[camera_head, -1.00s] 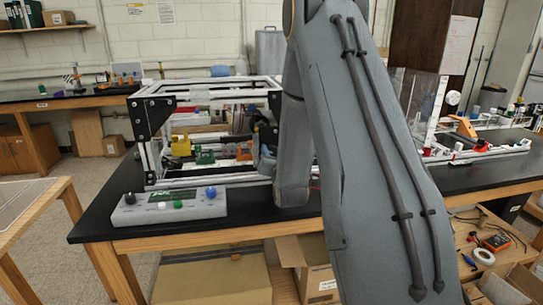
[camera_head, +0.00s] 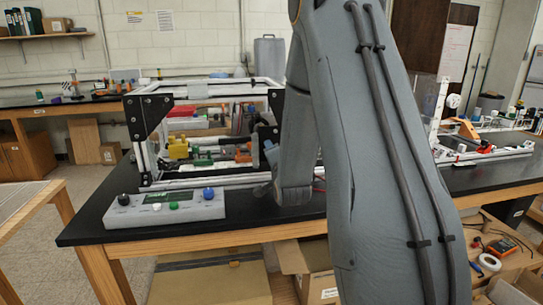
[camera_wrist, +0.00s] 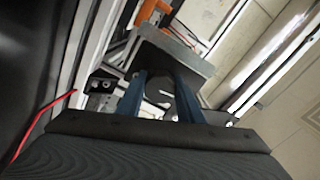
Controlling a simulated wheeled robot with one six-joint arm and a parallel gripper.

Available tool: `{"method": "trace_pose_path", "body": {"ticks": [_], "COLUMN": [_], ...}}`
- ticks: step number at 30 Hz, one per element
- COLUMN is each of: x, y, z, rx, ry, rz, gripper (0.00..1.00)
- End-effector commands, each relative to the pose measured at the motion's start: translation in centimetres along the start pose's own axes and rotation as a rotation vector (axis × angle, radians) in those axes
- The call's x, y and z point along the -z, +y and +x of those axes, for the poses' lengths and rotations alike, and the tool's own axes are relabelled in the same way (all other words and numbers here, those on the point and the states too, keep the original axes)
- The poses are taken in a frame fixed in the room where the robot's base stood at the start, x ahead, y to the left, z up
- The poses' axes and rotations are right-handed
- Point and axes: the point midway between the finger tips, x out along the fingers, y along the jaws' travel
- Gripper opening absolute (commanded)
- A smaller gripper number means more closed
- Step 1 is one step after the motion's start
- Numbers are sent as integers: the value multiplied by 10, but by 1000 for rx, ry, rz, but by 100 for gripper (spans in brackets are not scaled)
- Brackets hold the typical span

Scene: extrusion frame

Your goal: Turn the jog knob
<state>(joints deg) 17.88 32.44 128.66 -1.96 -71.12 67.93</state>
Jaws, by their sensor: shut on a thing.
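The grey control box (camera_head: 165,217) stands on the front left of the black bench. It carries a black knob (camera_head: 123,199) at its left end, a blue knob (camera_head: 208,193) at its right end, green and white buttons between them and a small display. I cannot tell which knob is the jog knob. My gripper shows in the wrist view (camera_wrist: 160,75), with two blue fingers shut on a grey block-like part (camera_wrist: 178,52); the contact is partly hidden. In the head view my gripper is mostly hidden by my arm, inside the frame and apart from the control box.
A white extrusion frame (camera_head: 205,89) with black corner plates surrounds the gripper area. Yellow (camera_head: 178,148) and green (camera_head: 203,162) parts sit inside it. A red cable (camera_wrist: 45,122) runs at left in the wrist view. The bench in front of the control box is clear.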

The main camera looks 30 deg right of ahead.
Motion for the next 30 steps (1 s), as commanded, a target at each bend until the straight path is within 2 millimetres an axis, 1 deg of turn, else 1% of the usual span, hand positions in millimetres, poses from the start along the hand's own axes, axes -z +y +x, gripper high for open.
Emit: {"method": "trace_pose_path", "body": {"ticks": [3,9,25,26,27,30], "x": [0,0,0,0,0,0], "y": [1,1,1,1,0,0], "z": [0,0,0,0,0,0], "rx": [-1,-1,-1,-1,-1,-1], "ry": [1,1,1,1,1,1], "rz": [56,115,135,135,135,135], "gripper": [11,11,11,38,41,41]}}
